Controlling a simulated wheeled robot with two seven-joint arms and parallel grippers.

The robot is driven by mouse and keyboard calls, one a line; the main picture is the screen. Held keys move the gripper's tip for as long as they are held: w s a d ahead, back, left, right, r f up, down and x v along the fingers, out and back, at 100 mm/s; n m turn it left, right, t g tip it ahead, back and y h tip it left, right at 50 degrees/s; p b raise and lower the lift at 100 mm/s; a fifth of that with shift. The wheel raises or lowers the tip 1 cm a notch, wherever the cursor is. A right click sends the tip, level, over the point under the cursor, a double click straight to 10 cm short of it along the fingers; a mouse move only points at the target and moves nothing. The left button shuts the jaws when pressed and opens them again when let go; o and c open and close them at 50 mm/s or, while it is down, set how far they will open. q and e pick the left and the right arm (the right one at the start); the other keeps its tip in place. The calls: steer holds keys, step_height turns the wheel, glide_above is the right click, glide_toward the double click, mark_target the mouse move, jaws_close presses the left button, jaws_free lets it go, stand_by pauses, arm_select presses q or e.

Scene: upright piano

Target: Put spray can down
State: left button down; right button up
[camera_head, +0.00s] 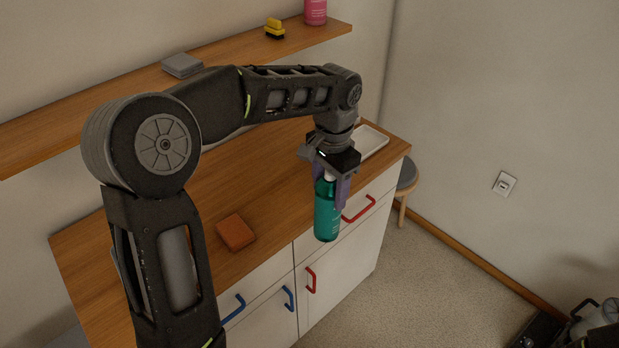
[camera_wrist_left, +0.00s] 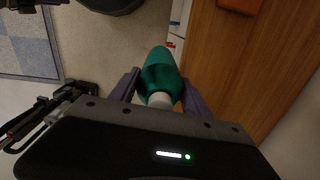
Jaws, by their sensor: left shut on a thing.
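The spray can (camera_head: 327,212) is a green bottle with a white top. My left gripper (camera_head: 331,186) is shut on its upper part and holds it upright, in front of the cabinet's front edge as the head view shows it. In the left wrist view the green can (camera_wrist_left: 160,75) sits between the two purple fingers of my left gripper (camera_wrist_left: 160,88), with the floor and the counter edge beyond it. The wooden counter top (camera_head: 185,215) is beside the can. My right gripper is not clearly in view.
An orange-brown block (camera_head: 236,233) lies on the counter. A white tray (camera_head: 371,141) is at its far right end. A wall shelf (camera_head: 110,95) holds a grey box (camera_head: 182,65), a yellow toy (camera_head: 274,29) and a pink bottle (camera_head: 315,12). A stool (camera_head: 406,178) stands beyond the cabinet.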

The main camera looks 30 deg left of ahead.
arm_select(q)
steer(key=w+d+f+n, duration=0.3)
steer(key=d+f+n, duration=0.1)
steer(key=d+f, duration=0.2)
steer(key=shift+f, duration=0.1)
